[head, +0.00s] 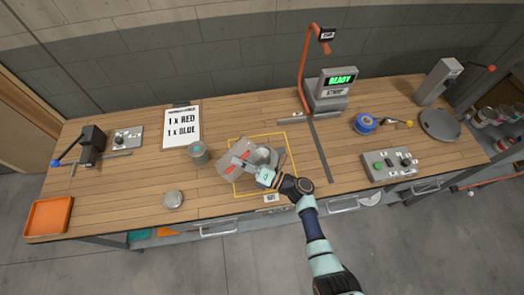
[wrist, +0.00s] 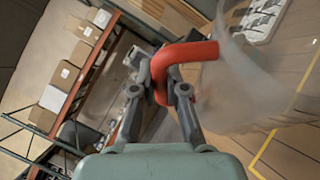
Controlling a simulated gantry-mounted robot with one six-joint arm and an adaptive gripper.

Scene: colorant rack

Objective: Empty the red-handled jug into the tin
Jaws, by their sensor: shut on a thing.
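The red-handled jug (wrist: 245,88) is a pale, cloudy vessel, and its red handle (wrist: 182,58) lies between my gripper's fingers in the wrist view. My gripper (head: 250,166) is shut on this handle over the yellow-outlined square in the head view. The jug looks tilted there, but its mouth and contents cannot be made out. A grey round vessel (head: 266,155) shows beside the gripper inside the square; it may be the tin, partly hidden by my arm. A grey-green can (head: 197,153) stands left of the square.
A round grey disc (head: 173,199) lies at the front left. A sign reading 1 x RED, 1 x BLUE (head: 182,127) lies behind the can. A grey machine showing READY (head: 328,90) stands at the back. A button box (head: 391,165) is right. An orange tray (head: 48,215) is far left.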

